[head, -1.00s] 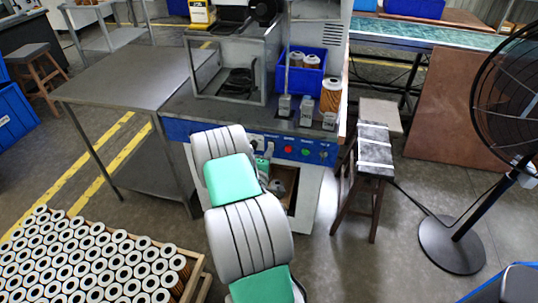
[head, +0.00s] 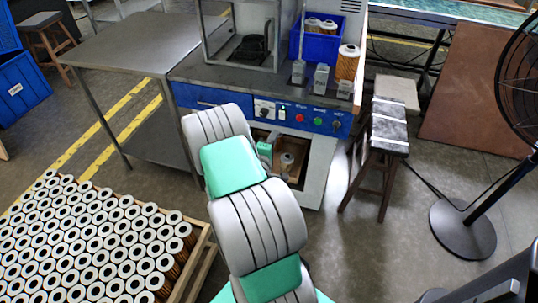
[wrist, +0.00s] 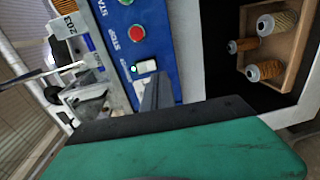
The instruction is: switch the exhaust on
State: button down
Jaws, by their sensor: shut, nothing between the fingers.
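The machine's blue control panel (head: 225,104) runs along the front edge of the bench. It carries a small white switch (head: 282,115) with a green light at one end, lit; the switch also shows in the wrist view (wrist: 147,67). To its right are a red button (head: 300,118), a green button (head: 318,121) and a dark knob (head: 337,125); to its left is another knob (head: 264,111). My gripper (head: 268,143) is shut and empty, just below and in front of the panel. In the wrist view its dark finger (wrist: 156,95) points at the switch, seemingly apart from it. The switch's label is not readable.
An open cabinet under the panel holds a wooden box (wrist: 279,75) with cartridges. Above the panel stand grey clamps (head: 320,77) and a blue bin (head: 317,45). A stool (head: 386,150) and fan (head: 462,228) stand right, a pallet of cartridges (head: 200,262) front left.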

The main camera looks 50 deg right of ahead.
jog(key=b+v, duration=0.1)
jog(key=v, duration=0.6)
jog(key=shift+s+f, duration=0.2)
jog(key=shift+f, duration=0.55)
jog(key=shift+a, duration=0.15)
